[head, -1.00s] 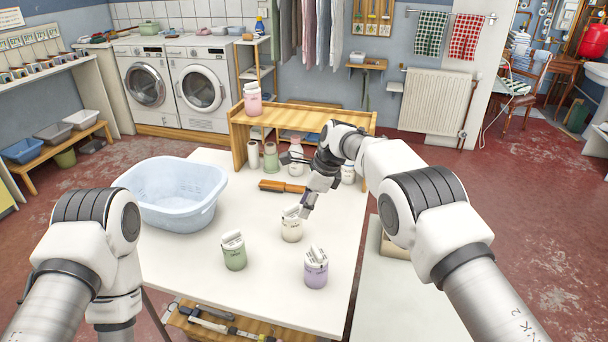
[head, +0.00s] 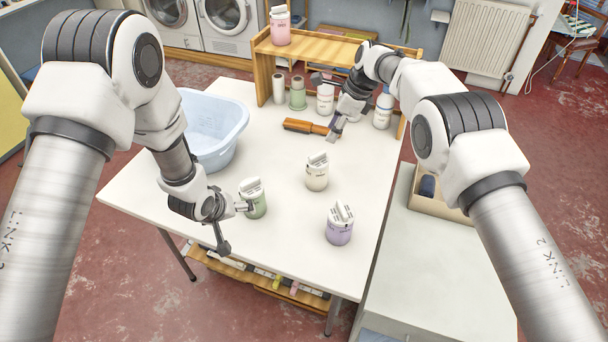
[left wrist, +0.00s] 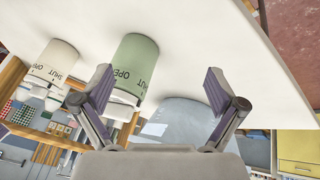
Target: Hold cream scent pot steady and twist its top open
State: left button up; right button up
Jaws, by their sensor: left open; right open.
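The cream scent pot (head: 317,174) stands upright on the white table with its ridged top on. It also shows in the left wrist view (left wrist: 58,58), with SHUT and OPEN lettering. The green pot (head: 256,203) stands to its left and the lilac pot (head: 339,230) in front of it. My left gripper (head: 237,226) is open and empty beside the green pot, which lies between it and the cream pot. In the left wrist view the green pot (left wrist: 140,55) appears close to one finger. My right gripper (head: 327,108) is open and empty behind the cream pot, apart from it.
A blue basket (head: 215,125) stands at the table's back left. A brown-orange tool (head: 304,126) lies behind the cream pot. Several bottles stand by the wooden shelf (head: 335,48), which carries a pink pot (head: 280,25). The table right of the cream pot is clear.

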aim_at(311, 173)
pick_arm(q)
jog(key=w+d+r, duration=0.1)
jog(key=w+r, duration=0.1)
jog(key=w+r+t, duration=0.1)
jog(key=w+r, duration=0.1)
jog(key=w, duration=0.1)
jog(key=w+d+r+t, duration=0.1)
jog(key=w+r, duration=0.1)
jog(key=w, duration=0.1)
jog(key=shift+d, duration=0.3)
jog(key=w+d+f+m+t+h, duration=0.1)
jog(key=d+m, duration=0.2)
jog(key=d, duration=0.1)
jog(key=w+d+f+m+t+h, duration=0.1)
jog(key=w+d+f+m+h, duration=0.1)
jog(key=d, duration=0.3)
jog(key=w+d+f+m+t+h, duration=0.2)
jog(key=d+m, duration=0.2)
jog(key=shift+w+d+f, duration=0.1)
jog(key=shift+d+f, duration=0.15)
jog(key=shift+d, duration=0.15)
jog(key=shift+d+f+m+h, duration=0.1)
jog(key=shift+d+m+h, duration=0.2)
jog(key=shift+m+h, duration=0.1)
jog(key=shift+w+d, duration=0.25)
jog(key=x, duration=0.6)
jog(key=shift+w+f, duration=0.2)
jog(key=shift+w, duration=0.1)
